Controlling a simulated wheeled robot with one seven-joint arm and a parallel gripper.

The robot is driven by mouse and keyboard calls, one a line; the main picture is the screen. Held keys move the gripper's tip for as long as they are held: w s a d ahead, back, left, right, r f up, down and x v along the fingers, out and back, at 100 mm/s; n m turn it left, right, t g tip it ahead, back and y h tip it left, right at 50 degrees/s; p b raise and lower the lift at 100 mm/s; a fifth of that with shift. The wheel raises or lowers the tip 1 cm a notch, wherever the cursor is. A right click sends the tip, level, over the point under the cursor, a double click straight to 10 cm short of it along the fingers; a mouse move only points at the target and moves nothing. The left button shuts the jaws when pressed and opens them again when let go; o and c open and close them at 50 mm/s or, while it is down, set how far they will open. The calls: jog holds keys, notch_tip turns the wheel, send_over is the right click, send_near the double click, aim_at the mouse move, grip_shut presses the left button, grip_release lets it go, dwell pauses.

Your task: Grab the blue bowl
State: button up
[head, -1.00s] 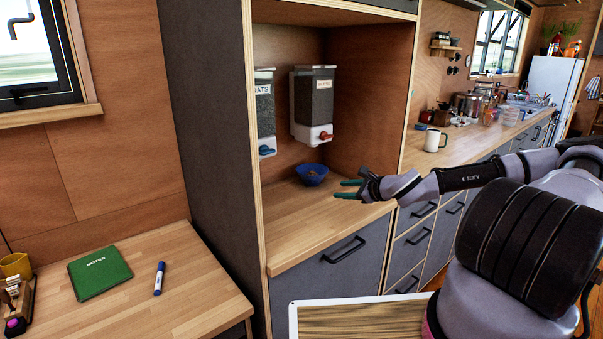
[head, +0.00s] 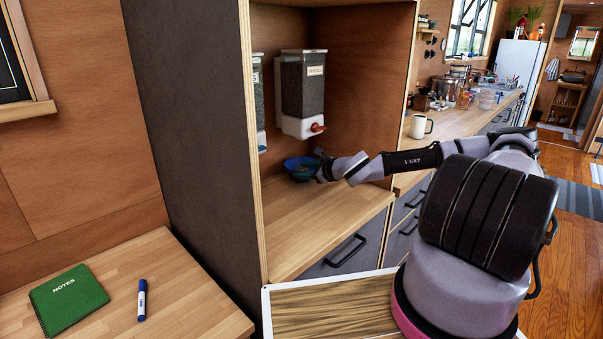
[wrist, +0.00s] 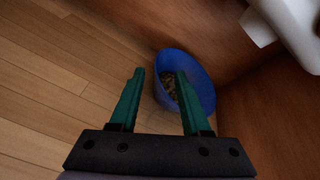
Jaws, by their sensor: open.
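The blue bowl (head: 294,171) sits on the wooden counter inside the alcove, below the dispensers, with brown food in it. In the wrist view the bowl (wrist: 201,78) is ahead of my gripper, close to the alcove wall. My gripper (wrist: 160,75) is open with green fingers. The right finger overlaps the bowl's near side in the picture and the left finger is over bare counter. In the head view my gripper (head: 318,166) is at the bowl's right side, its fingers partly hidden. I cannot tell whether a finger touches the bowl.
A dispenser (head: 303,90) with a red knob hangs on the alcove wall above the bowl; its white base (wrist: 288,28) shows in the wrist view. The alcove's dark side panel (head: 195,130) stands at left. The counter front (head: 320,225) is clear. A white mug (head: 420,127) stands farther right.

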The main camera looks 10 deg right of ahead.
aim_at(294, 171)
jog(key=x, duration=0.5)
jog(key=shift+f, duration=0.1)
grip_shut()
dwell(1.2)
